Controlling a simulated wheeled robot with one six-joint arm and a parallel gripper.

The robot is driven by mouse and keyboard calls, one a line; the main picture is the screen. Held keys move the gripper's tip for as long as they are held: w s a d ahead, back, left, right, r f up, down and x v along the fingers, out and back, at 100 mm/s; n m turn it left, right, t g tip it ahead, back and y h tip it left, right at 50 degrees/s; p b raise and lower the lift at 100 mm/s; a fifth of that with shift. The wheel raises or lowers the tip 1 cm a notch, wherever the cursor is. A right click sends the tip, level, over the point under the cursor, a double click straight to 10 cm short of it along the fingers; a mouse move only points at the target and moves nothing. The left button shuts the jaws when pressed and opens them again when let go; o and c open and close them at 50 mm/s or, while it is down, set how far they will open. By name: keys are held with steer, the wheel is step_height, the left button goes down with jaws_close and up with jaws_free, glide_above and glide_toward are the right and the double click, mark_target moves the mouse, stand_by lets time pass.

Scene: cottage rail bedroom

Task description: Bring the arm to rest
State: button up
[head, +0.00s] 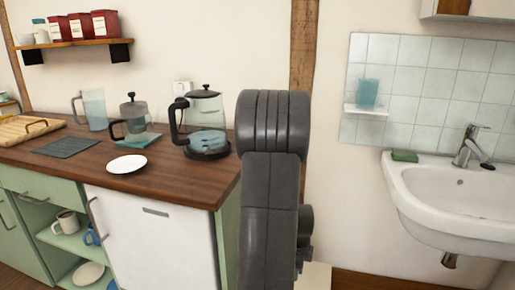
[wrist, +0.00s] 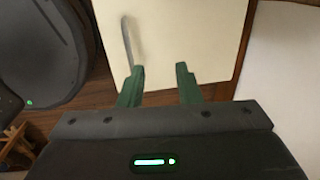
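My gripper (wrist: 160,82) shows in the wrist view with its two green fingers apart and nothing between them. It points toward a cream panel (wrist: 190,35) with a curved metal handle (wrist: 127,42) near its left side. I cannot tell how far the fingers are from the panel. In the head view my dark grey arm stands upright in the middle, in front of the counter's right end. The gripper is not visible in the head view.
A wooden counter (head: 185,182) at left holds a kettle (head: 203,115), a French press (head: 131,118), a pitcher (head: 94,108) and a white saucer (head: 127,164). Below are open shelves with mugs (head: 66,222). A sink (head: 450,195) is at right. A red-tin shelf (head: 75,44) is above.

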steer(key=w+d+r+g+p, duration=0.1)
steer(key=r+p, duration=0.3)
steer(key=r, duration=0.4)
steer(key=w+r+g+p, duration=0.1)
steer(key=w+r+p, duration=0.3)
steer(key=r, duration=0.4)
steer(key=shift+w+d+g+y, duration=0.3)
steer(key=shift+w+d+y, duration=0.05)
steer(key=shift+y, duration=0.05)
steer(key=shift+r, duration=0.15)
